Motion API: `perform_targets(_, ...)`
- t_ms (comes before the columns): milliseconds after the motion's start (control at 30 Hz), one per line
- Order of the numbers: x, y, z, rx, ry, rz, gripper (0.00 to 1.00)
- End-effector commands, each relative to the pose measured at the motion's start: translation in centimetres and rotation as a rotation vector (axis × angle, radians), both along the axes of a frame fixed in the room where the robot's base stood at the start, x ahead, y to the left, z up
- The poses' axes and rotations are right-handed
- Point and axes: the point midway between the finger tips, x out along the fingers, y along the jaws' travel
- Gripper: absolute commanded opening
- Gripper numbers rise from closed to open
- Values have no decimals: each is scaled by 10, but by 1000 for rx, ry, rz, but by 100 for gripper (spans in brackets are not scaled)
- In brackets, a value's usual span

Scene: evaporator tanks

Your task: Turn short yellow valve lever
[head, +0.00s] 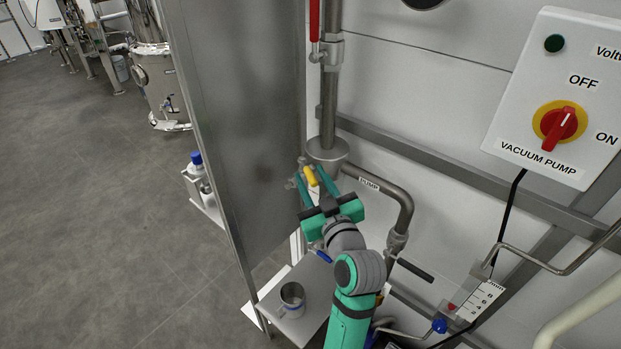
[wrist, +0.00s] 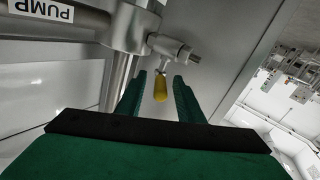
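The short yellow valve lever (head: 310,176) sits on a metal valve below the grey funnel-shaped fitting on the pipe. In the wrist view the yellow lever (wrist: 161,88) hangs from the valve stem. My gripper (head: 309,180) is open, with its two green fingers on either side of the lever. In the wrist view the fingers of my gripper (wrist: 160,90) show gaps on both sides of the lever, so it is not clamped. The valve body (wrist: 135,28) is just beyond the fingertips.
A metal panel (head: 240,120) stands close on the left. A pipe labelled PUMP (head: 390,192) runs right of the valve. A metal cup (head: 292,298) stands on a low shelf below. The vacuum pump switch box (head: 555,95) is at upper right. A red lever (head: 314,20) is above.

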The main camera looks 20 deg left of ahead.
Motion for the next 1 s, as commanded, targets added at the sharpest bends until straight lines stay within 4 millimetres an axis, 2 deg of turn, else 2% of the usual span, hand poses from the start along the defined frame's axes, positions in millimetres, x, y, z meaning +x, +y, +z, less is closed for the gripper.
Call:
perform_targets(367,-5,-2,2,1,-4,2,33)
perform_targets(800,-66,-47,1,1,-3,1,33)
perform_targets(1000,-83,-60,1,1,-3,1,33)
